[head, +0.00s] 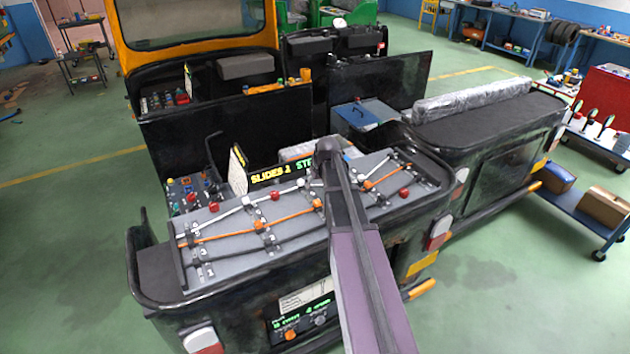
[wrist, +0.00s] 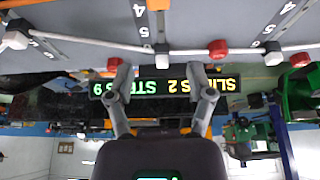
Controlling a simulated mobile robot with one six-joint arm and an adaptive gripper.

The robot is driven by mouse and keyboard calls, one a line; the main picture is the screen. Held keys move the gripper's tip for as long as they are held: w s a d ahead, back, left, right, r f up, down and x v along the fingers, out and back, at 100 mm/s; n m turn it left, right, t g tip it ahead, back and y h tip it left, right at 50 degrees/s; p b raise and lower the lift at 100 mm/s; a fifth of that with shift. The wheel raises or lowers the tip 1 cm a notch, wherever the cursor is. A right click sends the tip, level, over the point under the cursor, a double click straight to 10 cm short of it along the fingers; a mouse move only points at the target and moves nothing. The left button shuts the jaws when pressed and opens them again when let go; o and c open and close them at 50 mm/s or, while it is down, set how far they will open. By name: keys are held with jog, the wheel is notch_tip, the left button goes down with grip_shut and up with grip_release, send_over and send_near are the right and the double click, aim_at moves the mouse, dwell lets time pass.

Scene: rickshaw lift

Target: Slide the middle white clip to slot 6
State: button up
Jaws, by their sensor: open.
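The grey sloped panel (head: 225,252) carries dark numbered rails, with clips joined by white and orange lines. White clips show in the head view, one left of centre (head: 246,201) and one farther right (head: 300,182). In the wrist view, a white clip (wrist: 272,55) is at right and another (wrist: 16,40) at left.
The lit sign (head: 278,174) stands behind the panel, reading SLIDES 2; the wrist view shows it upside down with STEPS 9. Red knobs (head: 275,195) stick up among the clips. Green floor is open at left.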

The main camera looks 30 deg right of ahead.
jog(key=shift+p+v, duration=2.35)
jog(key=shift+v, duration=0.5)
jog(key=s+a+f+g+b, duration=0.1)
jog(key=s+a+f+b, duration=0.1)
jog(key=a, duration=0.3)
jog(key=s+a+f+g+b, duration=0.1)
jog(key=s+a+f+b, duration=0.2)
jog(key=s+a+f, duration=0.1)
jog(key=s+a+f+b, duration=0.2)
jog(key=s+a+f, duration=0.1)
jog(key=a, duration=0.3)
jog(key=shift+s+a+g+b, duration=0.3)
jog(key=shift+s+g+b, duration=0.1)
jog(key=shift+s, duration=0.4)
jog(key=shift+s+a+f, duration=0.1)
jog(key=shift+s+a, duration=0.25)
jog(key=s+a+f+g+b, duration=0.1)
jog(key=s+a+f+b, duration=0.3)
jog(key=s, duration=0.5)
jog(key=a, duration=0.2)
jog(key=shift+a+f+g+b, duration=0.25)
jog(key=shift+a+g+b, duration=0.05)
jog(key=shift+a+g, duration=0.1)
